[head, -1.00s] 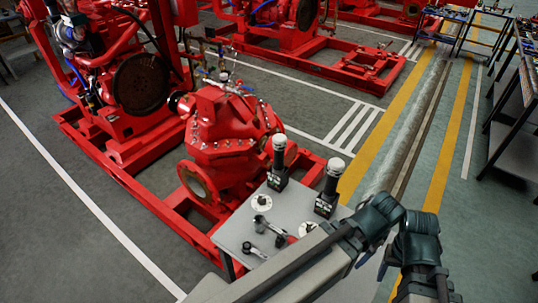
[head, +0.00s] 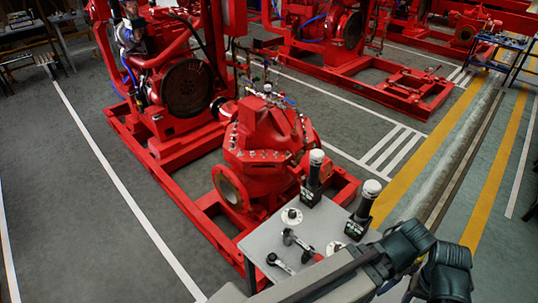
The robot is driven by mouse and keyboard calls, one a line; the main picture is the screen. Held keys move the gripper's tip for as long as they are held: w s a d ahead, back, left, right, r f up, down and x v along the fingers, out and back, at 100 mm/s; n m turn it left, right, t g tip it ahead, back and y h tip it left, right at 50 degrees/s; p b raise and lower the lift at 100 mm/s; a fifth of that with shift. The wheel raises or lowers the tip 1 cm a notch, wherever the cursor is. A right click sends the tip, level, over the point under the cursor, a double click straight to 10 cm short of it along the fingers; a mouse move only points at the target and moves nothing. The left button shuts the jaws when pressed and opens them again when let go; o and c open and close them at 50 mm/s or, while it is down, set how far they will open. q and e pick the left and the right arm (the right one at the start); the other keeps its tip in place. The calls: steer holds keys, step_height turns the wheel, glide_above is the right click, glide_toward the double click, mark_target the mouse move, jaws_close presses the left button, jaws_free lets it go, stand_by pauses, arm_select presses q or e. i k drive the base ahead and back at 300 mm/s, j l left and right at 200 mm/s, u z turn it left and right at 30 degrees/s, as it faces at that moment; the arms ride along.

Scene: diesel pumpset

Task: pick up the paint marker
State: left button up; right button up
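I cannot make out a paint marker for certain. On the grey table (head: 262,243) lie small items. A small red piece (head: 318,257) shows at the table's right side, partly hidden behind my arm; I cannot tell what it is. A dark tool with a round grey head (head: 290,238) and a second dark handled tool (head: 279,263) lie to its left. Grey arm links and dark joints of mine cover the lower right of the view and hide part of the table. Neither gripper's fingers can be seen.
A red pump (head: 262,140) on a red frame stands right behind the table. Open grey floor (head: 75,210) lies to the left.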

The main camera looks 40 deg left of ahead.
mark_target(418, 261)
steer(key=k+l+u, duration=0.1)
steer(key=u, duration=0.4)
steer(key=k+l+u, duration=0.1)
steer(key=u, duration=0.35)
steer(key=k+u, duration=0.15)
steer(key=u, duration=0.35)
steer(key=l+z, duration=0.25)
steer(key=l, duration=0.5)
steer(key=l+z, duration=0.25)
steer(key=l, duration=0.45)
steer(key=k+j, duration=0.15)
steer(key=j, duration=0.15)
steer(key=k+j+u, duration=0.1)
steer(key=k+j, duration=0.25)
steer(key=j, duration=0.25)
